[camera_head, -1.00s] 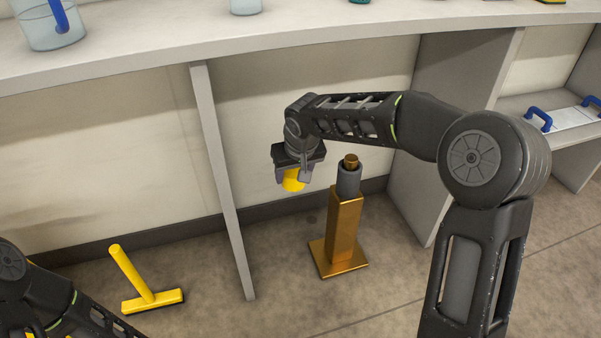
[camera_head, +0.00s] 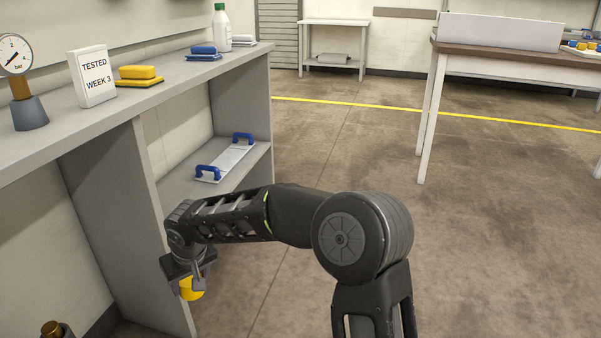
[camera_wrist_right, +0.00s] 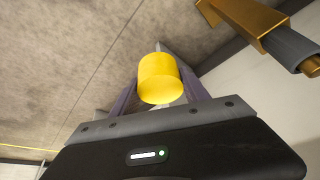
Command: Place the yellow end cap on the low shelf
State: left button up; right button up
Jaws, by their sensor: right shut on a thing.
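The yellow end cap (camera_head: 192,289) is a short yellow cylinder held in my right gripper (camera_head: 190,283), low in front of the bench's grey side panel. In the right wrist view the cap (camera_wrist_right: 159,79) sits between the two fingers of the gripper (camera_wrist_right: 160,98), which is shut on it. The low shelf (camera_head: 256,152) is the grey board under the bench top at the bench's far end, beyond and above the gripper in the head view. My left gripper is not in view.
A white tray with blue handles (camera_head: 226,160) lies on the low shelf. The bench top carries a gauge (camera_head: 15,55), a sign (camera_head: 92,76), yellow and blue blocks and a bottle (camera_head: 222,28). A brass post (camera_wrist_right: 250,15) stands nearby. Floor to the right is open.

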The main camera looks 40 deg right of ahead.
aim_at(197, 197)
jog(key=i+l+z, duration=0.1)
jog(key=z, duration=0.3)
jog(key=l+z, duration=0.1)
jog(key=z, duration=0.25)
jog(key=i+z, duration=0.15)
jog(key=z, duration=0.25)
jog(key=i+z, duration=0.15)
jog(key=z, duration=0.25)
jog(key=i+l+z, duration=0.2)
jog(key=i, duration=0.6)
jog(key=i+u, duration=0.25)
jog(key=u, duration=0.2)
jog(key=i+u, duration=0.2)
jog(key=u, duration=0.75)
jog(key=i+l+u, duration=0.1)
jog(key=u, duration=0.35)
jog(key=l+u, duration=0.2)
jog(key=u, duration=0.3)
jog(key=l+u, duration=0.1)
jog(key=u, duration=0.4)
jog(key=i+u, duration=0.1)
jog(key=i, duration=0.45)
